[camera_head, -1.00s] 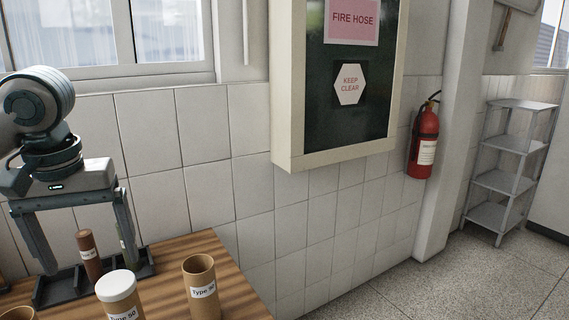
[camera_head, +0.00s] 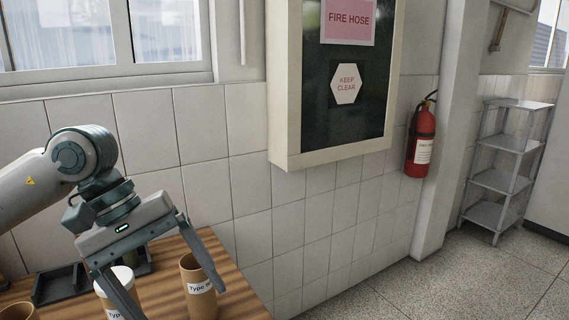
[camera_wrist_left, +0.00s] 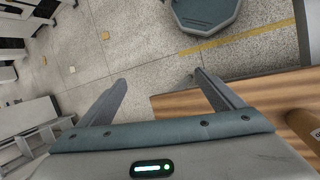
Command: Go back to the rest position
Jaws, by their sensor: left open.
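My left gripper (camera_head: 178,300) hangs over the wooden table (camera_head: 170,262) in the head view, tilted, with its fingers wide apart. The left wrist view also shows its two fingers (camera_wrist_left: 159,78) spread with nothing between them. An open cardboard tube (camera_head: 196,305) with a "Type" label stands beside the right finger. A white-capped tube (camera_head: 122,272) stands behind the left finger, which partly hides it. A dark rack (camera_head: 58,284) lies on the table behind; the gripper covers part of it. The reddish-brown tube in the rack is not visible now. My right gripper is not in view.
Another open tube (camera_head: 17,311) is at the lower left. The tiled wall, fire hose cabinet (camera_head: 281,85) and fire extinguisher (camera_head: 420,140) stand beyond the table. A metal shelf (camera_head: 508,180) stands at right on open floor (camera_head: 470,285).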

